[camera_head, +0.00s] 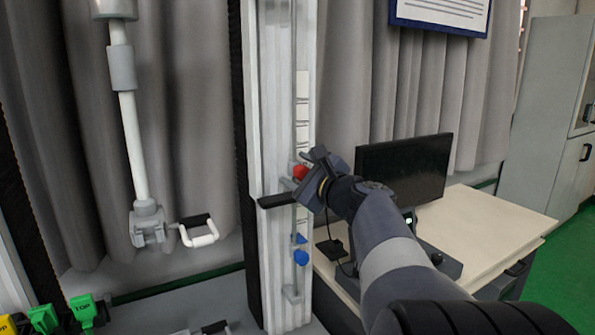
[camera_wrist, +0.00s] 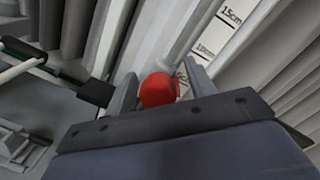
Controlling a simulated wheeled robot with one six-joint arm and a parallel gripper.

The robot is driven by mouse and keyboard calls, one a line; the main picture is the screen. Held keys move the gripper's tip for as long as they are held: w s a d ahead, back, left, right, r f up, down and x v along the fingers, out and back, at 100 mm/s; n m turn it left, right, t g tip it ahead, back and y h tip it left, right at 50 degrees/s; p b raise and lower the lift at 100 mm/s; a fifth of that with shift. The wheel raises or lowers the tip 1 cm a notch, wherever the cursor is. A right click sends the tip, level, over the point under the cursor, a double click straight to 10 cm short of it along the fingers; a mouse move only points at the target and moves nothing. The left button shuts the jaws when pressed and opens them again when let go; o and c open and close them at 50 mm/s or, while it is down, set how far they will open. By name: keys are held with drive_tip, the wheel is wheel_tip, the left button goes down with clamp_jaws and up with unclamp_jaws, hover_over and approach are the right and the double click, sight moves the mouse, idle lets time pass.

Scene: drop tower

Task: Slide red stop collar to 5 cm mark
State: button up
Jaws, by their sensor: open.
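The red stop collar (camera_head: 300,173) sits on a thin vertical rod in front of the white tower column (camera_head: 273,110). It also shows in the wrist view (camera_wrist: 158,90). My gripper (camera_head: 303,178) is at the collar's height; in the wrist view its two fingers (camera_wrist: 159,74) stand apart, one on each side of the red collar. I cannot tell whether they touch it.
A blue collar (camera_head: 301,257) sits lower on the rod. A dark bar (camera_head: 277,201) juts left from the column just below the red collar. A desk with a monitor (camera_head: 405,165) stands right, behind my arm. A white-handled fixture (camera_head: 197,233) hangs at left.

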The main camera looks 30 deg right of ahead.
drive_tip(key=s+d, duration=0.1)
drive_tip(key=s, duration=0.9)
drive_tip(key=shift+s+b, duration=0.2)
drive_tip(key=shift+b, duration=0.1)
drive_tip(key=w, duration=0.3)
drive_tip(key=w+p, duration=0.1)
drive_tip(key=w, duration=0.3)
drive_tip(key=w+a+r, duration=0.1)
drive_tip(key=w, duration=0.3)
drive_tip(key=shift+p, duration=0.35)
drive_tip(key=shift+s+r, duration=0.1)
drive_tip(key=shift+r, duration=0.1)
drive_tip(key=shift+a, duration=0.2)
